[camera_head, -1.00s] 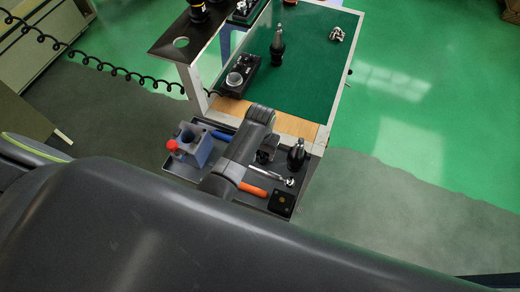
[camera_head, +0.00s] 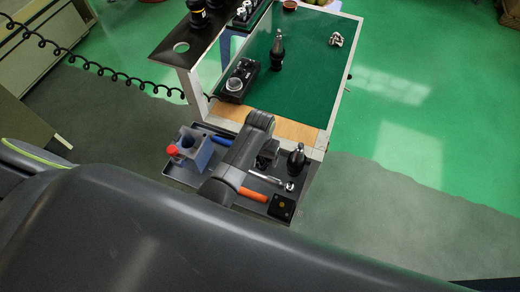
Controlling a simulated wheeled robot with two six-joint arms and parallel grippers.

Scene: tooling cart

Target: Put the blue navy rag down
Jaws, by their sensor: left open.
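My left gripper (camera_head: 267,157) is over the grey tray at the near end of the cart, partly hidden by my own arm link. It is open, and I see nothing held in it. The tray (camera_head: 183,180) holds a grey-blue block with a red knob (camera_head: 190,149), a blue-handled tool (camera_head: 219,140), an orange-handled tool (camera_head: 253,194), a silver wrench (camera_head: 268,179), a dark tool holder (camera_head: 296,160) and a small black box (camera_head: 282,208). My right gripper is not in view.
Behind the tray is the cart's green mat (camera_head: 312,85), with a black device (camera_head: 239,80), a dark tool holder (camera_head: 277,52) and a small metal part (camera_head: 336,40). A raised black shelf (camera_head: 180,48) stands at left. The mat's right half is largely clear.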

